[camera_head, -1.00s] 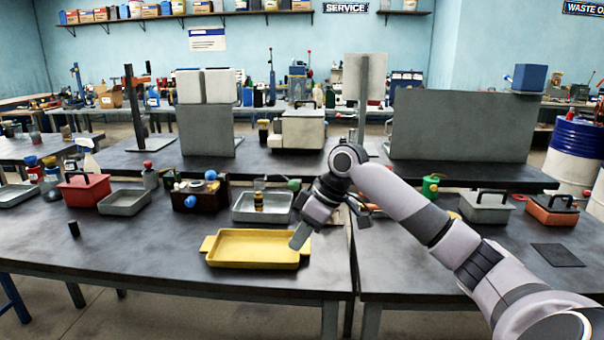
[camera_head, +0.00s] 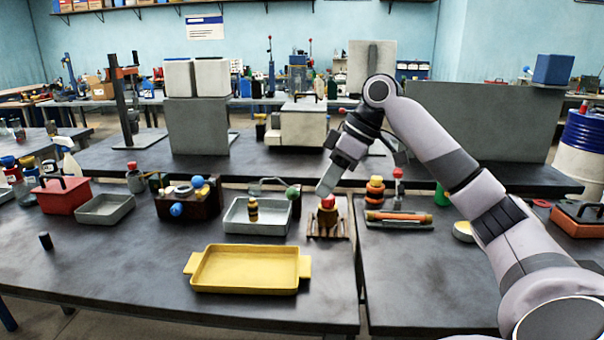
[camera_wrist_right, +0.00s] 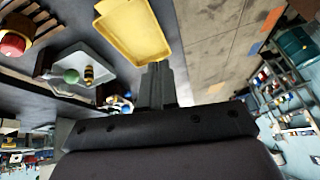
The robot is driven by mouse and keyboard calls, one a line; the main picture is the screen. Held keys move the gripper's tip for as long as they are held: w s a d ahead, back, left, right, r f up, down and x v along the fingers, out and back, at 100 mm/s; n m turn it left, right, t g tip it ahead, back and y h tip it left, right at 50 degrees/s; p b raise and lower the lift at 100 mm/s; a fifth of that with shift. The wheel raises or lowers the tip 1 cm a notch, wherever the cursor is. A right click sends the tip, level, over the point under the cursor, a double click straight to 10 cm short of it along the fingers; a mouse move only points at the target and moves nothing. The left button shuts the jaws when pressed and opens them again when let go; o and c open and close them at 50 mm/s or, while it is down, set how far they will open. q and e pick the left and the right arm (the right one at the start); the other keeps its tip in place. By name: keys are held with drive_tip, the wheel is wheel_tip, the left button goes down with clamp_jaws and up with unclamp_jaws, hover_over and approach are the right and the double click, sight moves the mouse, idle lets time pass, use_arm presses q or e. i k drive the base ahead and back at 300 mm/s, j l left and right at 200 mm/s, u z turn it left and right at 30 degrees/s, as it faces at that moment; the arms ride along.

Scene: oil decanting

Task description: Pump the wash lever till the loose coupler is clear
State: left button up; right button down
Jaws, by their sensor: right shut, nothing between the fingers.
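The loose coupler, a small black and yellow banded piece (camera_head: 253,210), stands in a grey wash tray (camera_head: 232,228). A thin bent rod and a green ball (camera_head: 292,193), which looks like the wash lever's knob, are at the tray's back right. My right gripper (camera_head: 327,187) is shut and empty, pointing down to the right of the green knob and apart from it. In the right wrist view the gripper (camera_wrist_right: 155,80) points towards the yellow tray; the green ball (camera_wrist_right: 71,76) and coupler (camera_wrist_right: 89,75) show at left. My left gripper is out of view.
A red-topped piece on a wooden rack (camera_head: 327,222) stands just below my right fingertips. A yellow tray (camera_head: 245,287) lies in front. A dark block with blue balls (camera_head: 188,202) is left of the wash tray.

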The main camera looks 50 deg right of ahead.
sight(292, 194)
drive_tip(key=i+l, duration=0.2)
drive_tip(key=l, duration=0.15)
drive_tip(key=i+l, duration=0.4)
drive_tip(key=l, duration=0.25)
